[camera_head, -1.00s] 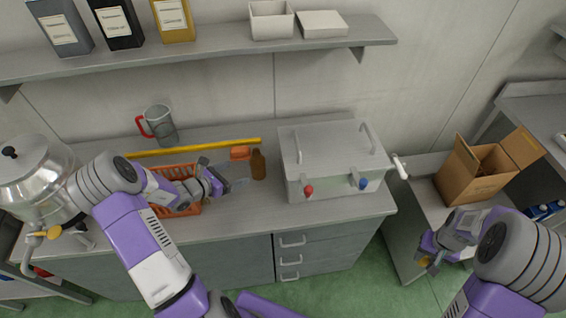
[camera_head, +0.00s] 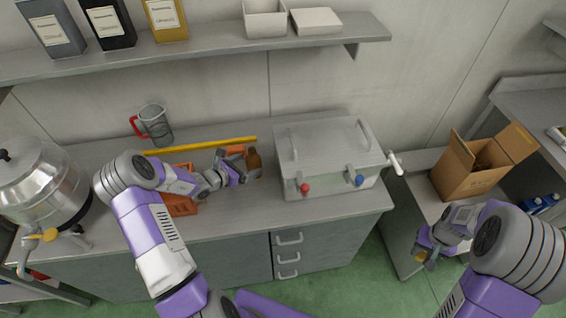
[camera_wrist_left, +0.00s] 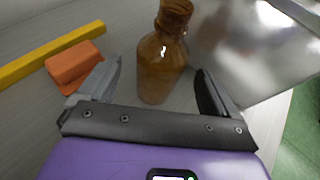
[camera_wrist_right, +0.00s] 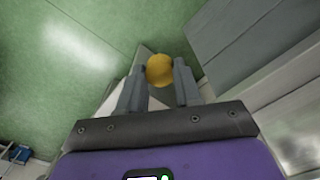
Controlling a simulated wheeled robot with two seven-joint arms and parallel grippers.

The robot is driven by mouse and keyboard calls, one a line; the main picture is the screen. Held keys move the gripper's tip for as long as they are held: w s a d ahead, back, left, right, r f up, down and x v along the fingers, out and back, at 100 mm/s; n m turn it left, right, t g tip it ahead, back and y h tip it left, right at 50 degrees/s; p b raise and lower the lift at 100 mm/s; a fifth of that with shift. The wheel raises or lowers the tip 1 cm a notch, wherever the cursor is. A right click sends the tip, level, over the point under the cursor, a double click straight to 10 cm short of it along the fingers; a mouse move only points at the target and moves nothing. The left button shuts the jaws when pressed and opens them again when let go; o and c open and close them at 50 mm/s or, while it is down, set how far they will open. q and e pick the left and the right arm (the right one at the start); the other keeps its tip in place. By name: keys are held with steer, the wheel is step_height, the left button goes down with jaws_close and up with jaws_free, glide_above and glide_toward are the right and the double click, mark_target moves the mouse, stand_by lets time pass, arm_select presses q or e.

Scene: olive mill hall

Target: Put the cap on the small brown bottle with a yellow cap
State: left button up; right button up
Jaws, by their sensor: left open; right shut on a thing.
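The small brown bottle (camera_head: 253,159) stands upright and uncapped on the counter, left of the grey lidded tank. In the left wrist view the bottle (camera_wrist_left: 161,62) stands between the fingers of my open left gripper (camera_wrist_left: 158,90), with a gap on both sides. My left gripper (camera_head: 240,165) also shows in the head view, at the bottle. My right gripper (camera_wrist_right: 158,85) is shut on the yellow cap (camera_wrist_right: 159,69), which sits between its fingertips. In the head view the cap (camera_head: 420,257) is low at the right, beyond the counter's end, above the green floor.
An orange block (camera_wrist_left: 74,64) and a yellow bar (camera_wrist_left: 48,54) lie left of the bottle. An orange basket (camera_head: 181,205) is partly under my left arm. The grey tank (camera_head: 330,150) is close on the bottle's right. A cardboard box (camera_head: 470,175) stands further right.

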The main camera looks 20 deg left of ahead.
mark_target(252, 149)
arm_select(q)
steer(key=x, duration=0.4)
steer(key=shift+d, duration=0.1)
steer(key=shift+c, duration=0.2)
steer(key=c, duration=1.3)
steer(key=shift+r, duration=0.2)
steer(key=shift+r, duration=4.75)
steer(key=shift+r+p, duration=0.1)
steer(key=shift+p, duration=0.2)
